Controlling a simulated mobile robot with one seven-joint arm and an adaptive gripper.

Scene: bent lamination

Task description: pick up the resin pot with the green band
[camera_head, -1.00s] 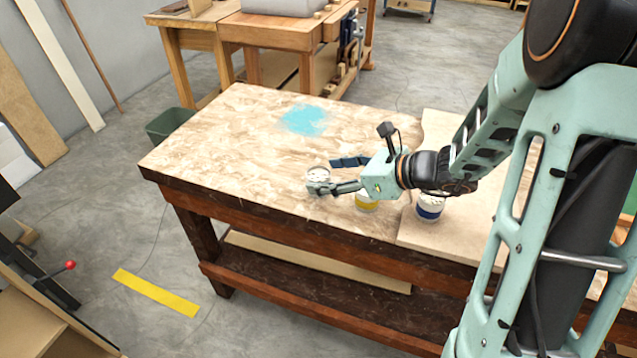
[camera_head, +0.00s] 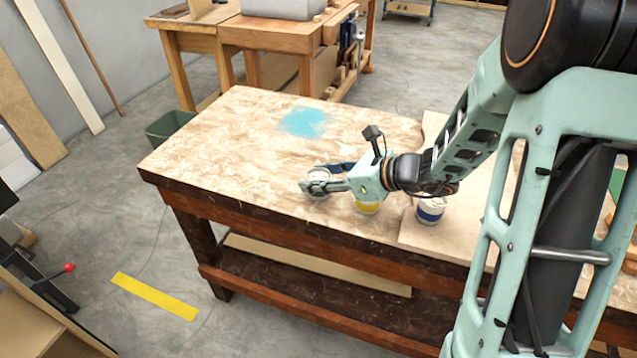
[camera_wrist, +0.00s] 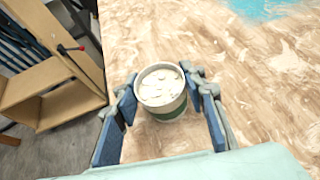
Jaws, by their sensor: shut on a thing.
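The resin pot with the green band (camera_wrist: 163,93) stands between my fingers in the wrist view, its top full of pale, lumpy material and its green band showing low on its side. In the head view the same pot (camera_head: 319,191) is on the bench, partly hidden by my fingers. My gripper (camera_head: 322,182) is shut on it, one finger on each side; the fingers also show in the wrist view (camera_wrist: 164,98). I cannot tell any gap between the pot and the bench top.
A pot with a yellow band (camera_head: 367,207) stands just right of the held pot, under my gripper. A pot with a blue band (camera_head: 430,210) stands farther right on a pale board (camera_head: 450,236). The bench top (camera_head: 215,150) is clear to the left, with a blue stain (camera_head: 303,121) behind.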

